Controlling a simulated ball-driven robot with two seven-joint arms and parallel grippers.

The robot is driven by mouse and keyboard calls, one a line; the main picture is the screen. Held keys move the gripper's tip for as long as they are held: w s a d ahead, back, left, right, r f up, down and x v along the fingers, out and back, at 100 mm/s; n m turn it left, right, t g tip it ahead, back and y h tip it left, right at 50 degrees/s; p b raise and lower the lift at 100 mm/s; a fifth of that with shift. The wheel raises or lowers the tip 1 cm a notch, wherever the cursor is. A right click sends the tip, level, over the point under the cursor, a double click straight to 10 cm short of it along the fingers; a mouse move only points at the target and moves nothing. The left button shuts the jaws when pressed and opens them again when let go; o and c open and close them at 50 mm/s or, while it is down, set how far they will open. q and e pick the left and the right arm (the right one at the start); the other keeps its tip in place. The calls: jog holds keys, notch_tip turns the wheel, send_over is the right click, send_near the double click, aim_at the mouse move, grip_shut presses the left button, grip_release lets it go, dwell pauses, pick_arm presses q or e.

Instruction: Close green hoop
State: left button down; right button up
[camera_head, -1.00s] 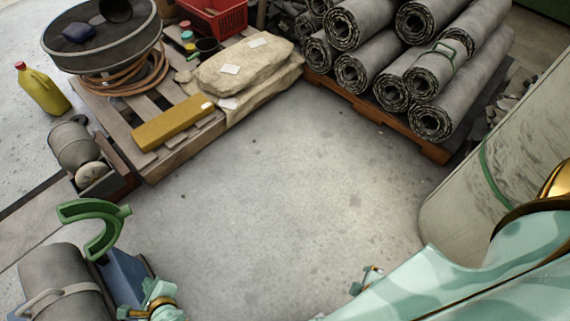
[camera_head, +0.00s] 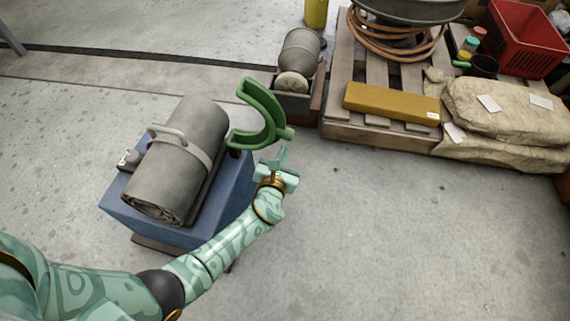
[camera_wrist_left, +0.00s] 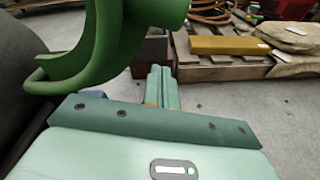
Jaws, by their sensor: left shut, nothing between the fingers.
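The green hoop (camera_head: 270,118) is a thick open C-shaped band standing up at the right side of a blue stand. A grey sheet roll (camera_head: 178,160) with a pale grey band (camera_head: 180,146) around it lies on the blue stand (camera_head: 232,195). My left gripper (camera_head: 281,156) is just below the hoop's lower right end, shut and empty. The left wrist view shows its fingers (camera_wrist_left: 161,82) together, with the green hoop (camera_wrist_left: 105,50) large at the upper left. I cannot tell whether they touch. My right gripper is out of view.
A grey drum-like roller (camera_head: 299,52) in a holder stands behind the hoop. A wooden pallet (camera_head: 375,132) at the upper right carries a yellow bar (camera_head: 391,102), sacks (camera_head: 505,112) and a red crate (camera_head: 524,38). The floor at the lower right is clear.

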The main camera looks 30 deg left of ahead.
pick_arm(q)
jog(key=r, duration=0.2)
jog(key=d+r+p, duration=0.1)
jog(key=shift+r, duration=0.4)
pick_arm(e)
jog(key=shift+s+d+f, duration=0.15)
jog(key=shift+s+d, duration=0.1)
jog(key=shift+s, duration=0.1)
